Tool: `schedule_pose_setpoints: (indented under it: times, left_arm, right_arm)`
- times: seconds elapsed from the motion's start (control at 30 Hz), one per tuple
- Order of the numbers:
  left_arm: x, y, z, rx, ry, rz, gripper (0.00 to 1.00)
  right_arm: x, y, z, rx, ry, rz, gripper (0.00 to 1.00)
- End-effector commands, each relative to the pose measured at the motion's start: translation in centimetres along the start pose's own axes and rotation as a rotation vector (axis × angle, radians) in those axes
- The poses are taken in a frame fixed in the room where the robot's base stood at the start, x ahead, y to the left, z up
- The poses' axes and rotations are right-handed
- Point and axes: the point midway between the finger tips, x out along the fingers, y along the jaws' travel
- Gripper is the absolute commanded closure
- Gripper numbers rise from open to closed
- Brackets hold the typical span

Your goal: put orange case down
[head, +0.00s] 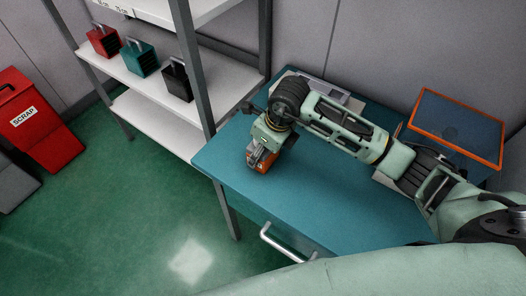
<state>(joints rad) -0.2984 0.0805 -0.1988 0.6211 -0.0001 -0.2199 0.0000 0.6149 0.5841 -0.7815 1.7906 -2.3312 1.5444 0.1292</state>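The orange case (265,167) is at the left part of the teal table (290,207), near its left edge. My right gripper (261,154) comes down from above, and its fingers are around the top of the case. The fingers hide the upper part of the case, including any handle. The case looks upright and low over the tabletop; I cannot tell whether its bottom touches the table. My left gripper is not in view.
A shelf (140,82) at the back left holds red (104,42), teal (139,58) and black (177,82) cases. A red scrap bin (38,122) stands at far left. An orange-rimmed blue panel (458,125) is at the right. The table's front middle is clear.

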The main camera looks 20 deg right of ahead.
Motion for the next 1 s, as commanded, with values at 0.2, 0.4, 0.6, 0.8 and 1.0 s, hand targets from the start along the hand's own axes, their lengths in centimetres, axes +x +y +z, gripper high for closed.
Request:
schedule_pose_setpoints:
  times: [0.2, 0.4, 0.6, 0.8, 1.0]
  left_arm:
    - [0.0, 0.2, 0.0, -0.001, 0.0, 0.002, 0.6]
    - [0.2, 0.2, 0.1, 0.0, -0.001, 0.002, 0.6]
    - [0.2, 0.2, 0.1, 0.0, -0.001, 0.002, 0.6]
    - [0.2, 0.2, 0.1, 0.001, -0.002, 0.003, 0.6]
    - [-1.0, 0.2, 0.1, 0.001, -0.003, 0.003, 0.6]
  right_arm:
    - [-0.1, -0.1, 0.1, 0.0, -0.003, -0.002, 0.64]
    - [0.1, -0.1, 0.0, 0.0, -0.002, -0.002, 0.25]
    - [0.1, -0.1, 0.0, 0.0, -0.002, -0.002, 0.15]
    - [0.1, -0.1, 0.0, 0.0, -0.002, -0.001, 0.15]
    - [-1.3, -0.1, 0.2, 0.0, -0.002, -0.003, 0.15]
